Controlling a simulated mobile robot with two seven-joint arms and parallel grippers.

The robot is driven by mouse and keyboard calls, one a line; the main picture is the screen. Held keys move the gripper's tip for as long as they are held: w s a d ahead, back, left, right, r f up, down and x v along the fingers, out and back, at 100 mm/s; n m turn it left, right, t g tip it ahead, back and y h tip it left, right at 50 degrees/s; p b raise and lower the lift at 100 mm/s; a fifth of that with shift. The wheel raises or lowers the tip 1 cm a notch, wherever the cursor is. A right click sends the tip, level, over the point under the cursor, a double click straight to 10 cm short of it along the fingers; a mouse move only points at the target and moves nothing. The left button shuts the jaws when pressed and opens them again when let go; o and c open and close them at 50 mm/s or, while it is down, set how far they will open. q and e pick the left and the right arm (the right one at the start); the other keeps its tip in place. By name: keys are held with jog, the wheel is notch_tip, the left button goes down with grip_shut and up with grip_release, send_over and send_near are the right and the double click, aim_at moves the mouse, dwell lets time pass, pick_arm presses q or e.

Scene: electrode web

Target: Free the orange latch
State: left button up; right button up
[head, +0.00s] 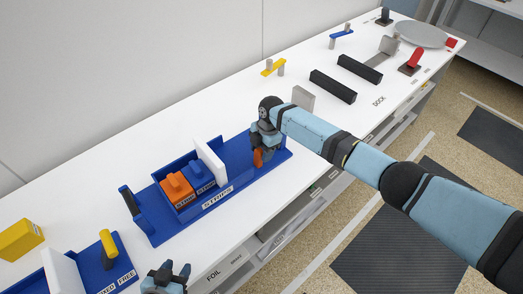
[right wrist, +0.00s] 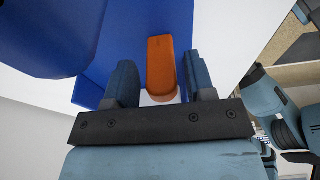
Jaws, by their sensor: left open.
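The orange latch (head: 257,158) stands at the right end of the blue STRIPS fixture (head: 225,182), partly hidden by my right gripper (head: 264,150). In the right wrist view the orange latch (right wrist: 161,65) lies between the two fingers of my right gripper (right wrist: 161,85), with a narrow gap showing on each side. The right gripper looks open around the latch; contact cannot be made out. My left gripper (head: 167,277) is open and empty at the bottom edge of the head view, in front of the fixture and well apart from the latch.
The fixture holds an orange block (head: 177,186) and a blue block (head: 202,172) beside a white upright plate (head: 209,160). A second blue fixture with a yellow handle (head: 108,244) stands at lower left. Black bars (head: 332,86) and a grey block (head: 303,98) lie beyond my right arm.

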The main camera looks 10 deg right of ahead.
jog(key=shift+o, duration=0.2)
jog(key=shift+r, duration=0.1)
pick_arm(q)
jog(key=shift+f+b, duration=0.4)
pick_arm(e)
jog(key=v, duration=1.3)
jog(key=shift+r, duration=0.3)
jog(key=shift+d, duration=0.1)
